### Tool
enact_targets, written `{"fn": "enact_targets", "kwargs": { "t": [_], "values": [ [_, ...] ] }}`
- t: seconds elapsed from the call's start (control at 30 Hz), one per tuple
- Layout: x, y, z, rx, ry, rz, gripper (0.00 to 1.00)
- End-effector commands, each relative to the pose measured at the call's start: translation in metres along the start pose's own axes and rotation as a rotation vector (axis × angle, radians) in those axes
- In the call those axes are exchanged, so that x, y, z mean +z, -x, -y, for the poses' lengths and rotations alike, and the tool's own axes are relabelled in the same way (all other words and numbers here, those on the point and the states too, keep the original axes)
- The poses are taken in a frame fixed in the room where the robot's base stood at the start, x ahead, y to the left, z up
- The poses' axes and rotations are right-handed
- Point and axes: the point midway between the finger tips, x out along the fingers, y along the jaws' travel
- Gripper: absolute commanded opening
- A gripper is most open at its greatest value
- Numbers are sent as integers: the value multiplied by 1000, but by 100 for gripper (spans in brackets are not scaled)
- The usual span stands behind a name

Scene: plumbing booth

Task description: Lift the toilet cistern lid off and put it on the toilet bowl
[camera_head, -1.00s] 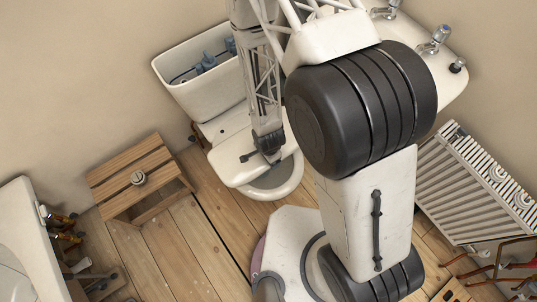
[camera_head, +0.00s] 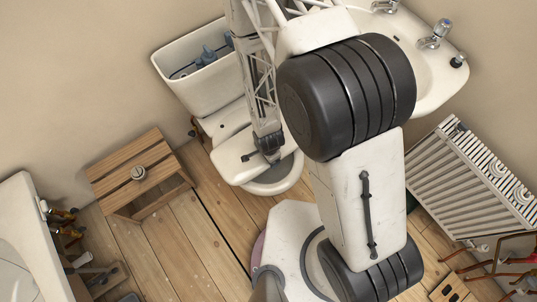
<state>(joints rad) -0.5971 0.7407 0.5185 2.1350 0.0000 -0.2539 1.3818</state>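The toilet cistern (camera_head: 196,88) stands open against the wall at upper middle, with blue fittings showing inside. A white slab that looks like the cistern lid (camera_head: 229,163) lies over the left and back part of the toilet bowl (camera_head: 289,181). The bowl's front right opening stays uncovered. My gripper (camera_head: 266,153) points down at the slab's right side, at or very near it. A small dark bar shows on the slab beside my gripper. The fingers are too small and hidden to tell whether they are open or holding the slab.
A basin (camera_head: 436,75) is at upper right and a radiator (camera_head: 470,180) at right. A bath edge (camera_head: 30,235) is at lower left. Floorboards between stool and toilet are clear.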

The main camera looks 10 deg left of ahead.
Motion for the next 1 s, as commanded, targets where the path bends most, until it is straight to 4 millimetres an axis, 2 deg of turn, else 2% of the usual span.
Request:
{"fn": "enact_targets", "kwargs": {
  "t": [0.57, 0.6, 0.7, 1.0],
  "values": [
    [0, -5, 0, 0, 0, 0, 11],
    [0, -5, 0, -1, 0, 0, 88],
    [0, -5, 0, 0, 0, 0, 100],
    [0, -5, -1, 1, 0, 0, 100]
  ]
}}
